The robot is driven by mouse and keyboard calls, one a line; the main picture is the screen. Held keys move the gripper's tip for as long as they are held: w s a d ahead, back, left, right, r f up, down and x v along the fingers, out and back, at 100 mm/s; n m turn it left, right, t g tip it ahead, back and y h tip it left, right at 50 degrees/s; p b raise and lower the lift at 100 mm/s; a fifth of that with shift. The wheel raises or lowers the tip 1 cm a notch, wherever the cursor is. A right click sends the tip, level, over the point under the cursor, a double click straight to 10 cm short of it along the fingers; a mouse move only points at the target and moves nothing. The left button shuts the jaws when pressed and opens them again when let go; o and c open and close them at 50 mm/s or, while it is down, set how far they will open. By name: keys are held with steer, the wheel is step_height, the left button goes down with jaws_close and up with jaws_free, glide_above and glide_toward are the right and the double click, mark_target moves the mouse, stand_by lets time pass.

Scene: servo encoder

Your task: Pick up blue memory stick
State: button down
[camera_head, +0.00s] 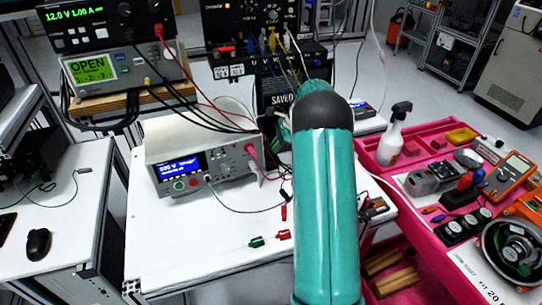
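I cannot make out a blue memory stick for certain in this view. My own teal arm with its black joint rises through the middle and covers part of the white bench (165,245). The fingers of my gripper are hidden behind the arm, so I cannot see whether they hold anything. A small dark item (83,170) lies on the left table, too small to identify. Small dark items (374,207) lie at the bench's right edge, partly behind my arm.
A bench instrument (205,165) with a blue display stands on the bench, with loose leads and red and green clips (270,238) in front. A mouse (38,243) is at left.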

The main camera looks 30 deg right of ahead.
stand_by(0.3)
steer(key=shift+r, duration=0.6)
step_height(320, 180, up, 2)
steer(key=shift+r, duration=0.1)
steer(key=s+a+r, duration=0.7)
steer(key=s+r, duration=0.2)
steer(key=s, duration=0.3)
steer(key=shift+r, duration=0.3)
steer(key=shift+s+a, duration=0.1)
steer(key=shift+s, duration=0.05)
